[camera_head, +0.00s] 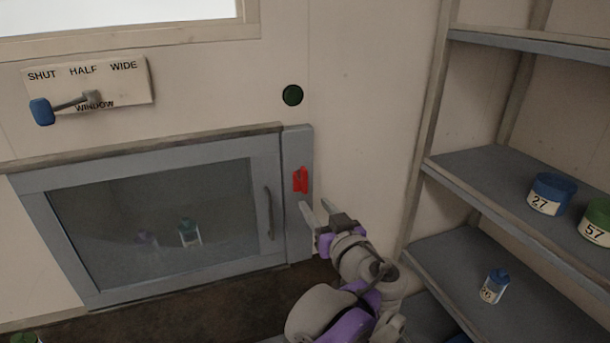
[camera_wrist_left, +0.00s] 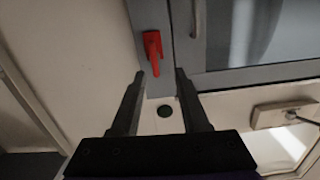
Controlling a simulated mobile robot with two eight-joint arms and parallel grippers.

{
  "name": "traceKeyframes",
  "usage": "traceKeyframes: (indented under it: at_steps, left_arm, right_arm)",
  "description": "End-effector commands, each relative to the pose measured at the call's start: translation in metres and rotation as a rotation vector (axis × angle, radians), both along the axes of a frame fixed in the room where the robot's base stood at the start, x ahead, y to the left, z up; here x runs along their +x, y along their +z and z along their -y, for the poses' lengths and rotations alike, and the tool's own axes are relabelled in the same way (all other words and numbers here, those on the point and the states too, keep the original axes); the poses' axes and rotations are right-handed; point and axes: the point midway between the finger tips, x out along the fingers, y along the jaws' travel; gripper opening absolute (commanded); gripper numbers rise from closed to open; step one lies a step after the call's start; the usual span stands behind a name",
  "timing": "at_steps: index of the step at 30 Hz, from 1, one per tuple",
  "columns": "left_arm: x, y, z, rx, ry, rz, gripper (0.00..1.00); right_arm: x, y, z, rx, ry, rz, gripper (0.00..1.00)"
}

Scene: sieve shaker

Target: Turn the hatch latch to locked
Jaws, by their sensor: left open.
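The red hatch latch (camera_head: 300,180) sits on the grey frame strip right of the hatch door (camera_head: 262,160). Its handle looks roughly upright along the strip. It also shows in the left wrist view (camera_wrist_left: 153,45), beyond the fingers. The hatch door looks closed, with a dark glass pane and a grey bar handle (camera_head: 268,212). My left gripper (camera_head: 314,204) is open and empty, just below and to the right of the latch, apart from it. In the left wrist view, the open fingers (camera_wrist_left: 160,74) point toward the latch. My right gripper is not in view.
A dark green round button (camera_head: 292,95) is on the wall above the latch. A window lever with a blue knob (camera_head: 41,112) is at upper left. Shelves (camera_head: 480,160) with labelled jars stand at right. Two small bottles (camera_head: 190,233) show behind the hatch glass.

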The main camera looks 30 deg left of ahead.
Motion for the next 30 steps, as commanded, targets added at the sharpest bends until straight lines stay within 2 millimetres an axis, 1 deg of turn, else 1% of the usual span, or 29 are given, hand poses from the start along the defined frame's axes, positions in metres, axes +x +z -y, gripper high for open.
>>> traceKeyframes:
  at_steps: [1, 3, 7, 15, 21, 24, 30]
  left_arm:
    - [0.005, 0.008, 0.004, 0.010, -0.005, 0.035, 0.45]
    - [0.009, 0.015, 0.005, 0.018, -0.009, 0.067, 0.45]
    - [0.018, 0.018, -0.004, 0.020, -0.009, 0.081, 0.45]
    - [0.051, 0.018, -0.043, 0.021, -0.007, 0.078, 0.45]
    - [0.071, 0.017, -0.066, 0.020, -0.009, 0.078, 0.45]
    - [0.075, 0.017, -0.072, 0.020, -0.009, 0.077, 0.45]
    - [0.079, 0.017, -0.075, 0.019, -0.012, 0.077, 0.45]
  right_arm:
    - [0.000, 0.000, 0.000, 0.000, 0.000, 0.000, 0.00]
    - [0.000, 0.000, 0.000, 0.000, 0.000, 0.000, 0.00]
    - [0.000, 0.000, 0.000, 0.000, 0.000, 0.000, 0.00]
    - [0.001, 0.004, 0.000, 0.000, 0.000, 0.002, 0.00]
    - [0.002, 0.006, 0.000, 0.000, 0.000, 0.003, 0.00]
    - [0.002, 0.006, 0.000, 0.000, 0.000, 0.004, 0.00]
    - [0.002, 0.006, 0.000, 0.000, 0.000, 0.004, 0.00]
